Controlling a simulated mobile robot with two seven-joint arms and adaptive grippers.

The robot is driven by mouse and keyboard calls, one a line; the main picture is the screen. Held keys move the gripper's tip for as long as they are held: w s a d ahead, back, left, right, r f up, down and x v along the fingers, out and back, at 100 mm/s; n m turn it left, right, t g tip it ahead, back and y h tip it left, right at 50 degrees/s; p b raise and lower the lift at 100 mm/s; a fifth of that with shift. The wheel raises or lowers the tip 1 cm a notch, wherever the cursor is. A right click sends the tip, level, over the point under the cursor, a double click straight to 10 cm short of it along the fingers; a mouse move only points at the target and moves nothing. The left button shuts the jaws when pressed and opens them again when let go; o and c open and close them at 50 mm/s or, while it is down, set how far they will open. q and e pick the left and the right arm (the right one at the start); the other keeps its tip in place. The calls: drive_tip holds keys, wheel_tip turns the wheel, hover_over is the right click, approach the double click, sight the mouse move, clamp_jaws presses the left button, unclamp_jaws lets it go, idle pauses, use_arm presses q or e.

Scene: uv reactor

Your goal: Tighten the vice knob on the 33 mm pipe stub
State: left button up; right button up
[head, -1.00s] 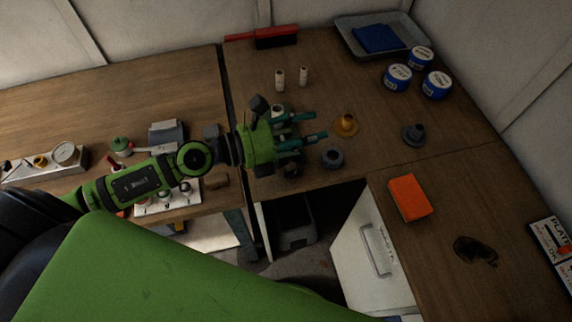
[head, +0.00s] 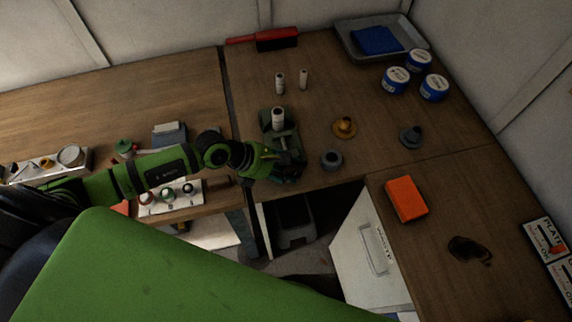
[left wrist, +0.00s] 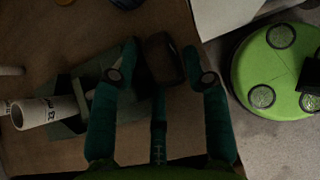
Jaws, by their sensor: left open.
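A pale pipe stub marked 33 (left wrist: 45,112) is held in a green vice (left wrist: 85,95) at the left of the left wrist view. In the head view the stub (head: 278,118) stands upright in the vice (head: 288,132), near the bench's front edge. The dark vice knob (left wrist: 163,58) lies between the fingers of my left gripper (left wrist: 161,66), which is open around it with a gap at least on the left. In the head view the left gripper (head: 287,168) is at the vice's front, and the arm hides the knob. My right gripper is out of view.
Two smaller pale stubs (head: 279,83) (head: 303,79) stand behind the vice. A grey ring (head: 332,159), a brass flange (head: 345,127) and a grey flange (head: 411,136) stand to its right. An orange block (head: 406,199) lies on the right bench. An open gap lies below the front edge.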

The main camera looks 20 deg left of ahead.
use_arm(q)
drive_tip(key=shift+d+f, duration=0.1)
drive_tip(key=c, duration=0.9)
